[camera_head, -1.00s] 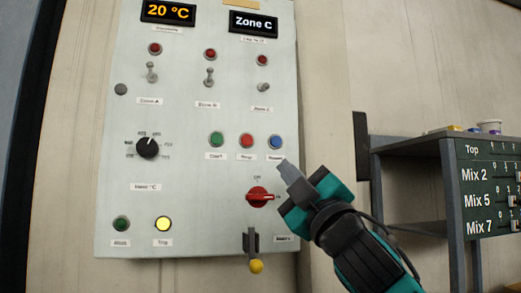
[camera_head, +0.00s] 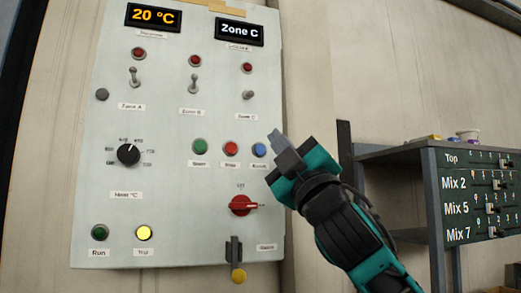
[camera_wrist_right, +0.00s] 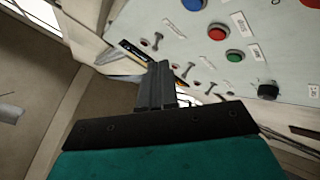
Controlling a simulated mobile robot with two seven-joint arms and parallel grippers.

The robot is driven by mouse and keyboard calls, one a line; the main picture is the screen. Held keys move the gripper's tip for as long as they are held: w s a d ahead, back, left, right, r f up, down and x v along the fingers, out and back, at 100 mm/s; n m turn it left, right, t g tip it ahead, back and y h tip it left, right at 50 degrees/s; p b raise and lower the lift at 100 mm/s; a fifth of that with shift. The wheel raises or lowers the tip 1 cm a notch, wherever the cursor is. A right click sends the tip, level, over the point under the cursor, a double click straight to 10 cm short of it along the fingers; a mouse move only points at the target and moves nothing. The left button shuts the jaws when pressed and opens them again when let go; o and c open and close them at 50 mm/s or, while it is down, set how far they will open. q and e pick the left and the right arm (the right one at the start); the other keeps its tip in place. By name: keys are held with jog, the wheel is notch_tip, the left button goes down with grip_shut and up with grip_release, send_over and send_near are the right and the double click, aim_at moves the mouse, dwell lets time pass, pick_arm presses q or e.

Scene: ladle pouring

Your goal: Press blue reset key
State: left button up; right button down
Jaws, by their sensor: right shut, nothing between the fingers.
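The blue reset key (camera_head: 259,150) is a round button on the pale control panel (camera_head: 185,220), at the right end of a row with a red button (camera_head: 231,148) and a green button (camera_head: 200,146). My right gripper (camera_head: 275,137) is shut and empty. Its tips show just above and right of the blue key in the head view; I cannot tell if they touch the panel. In the right wrist view the blue key (camera_wrist_right: 194,4) is cut by the top edge, and the shut fingers (camera_wrist_right: 156,88) show below and left of it, apart from it. My left gripper is not in view.
Below the keys are a red rotary switch (camera_head: 241,205) and a lever with a yellow knob (camera_head: 238,275). Toggle switches, a black dial (camera_head: 128,154) and a lit yellow lamp (camera_head: 144,233) are also on the panel. A dark slider rack (camera_head: 470,190) stands at the right.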

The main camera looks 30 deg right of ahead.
jog(key=shift+w+d, duration=0.25)
jog(key=shift+w, duration=0.8)
jog(key=shift+w+d, duration=0.25)
jog(key=shift+w, duration=0.8)
jog(key=shift+w+d, duration=0.25)
jog(key=shift+w, duration=0.8)
jog(key=shift+w, duration=0.1)
jog(key=shift+w+d+p, duration=0.1)
jog(key=shift+w+p, duration=0.25)
jog(key=shift+w+d, duration=0.1)
jog(key=shift+w, duration=0.25)
jog(key=shift+s, duration=0.1)
jog(key=shift+s+a, duration=0.2)
jog(key=shift+s, duration=0.45)
jog(key=shift+s+a, duration=0.2)
jog(key=shift+s, duration=0.6)
jog(key=shift+s+a, duration=0.15)
jog(key=shift+s, duration=0.7)
jog(key=shift+s+a, duration=0.2)
jog(key=shift+s, duration=0.6)
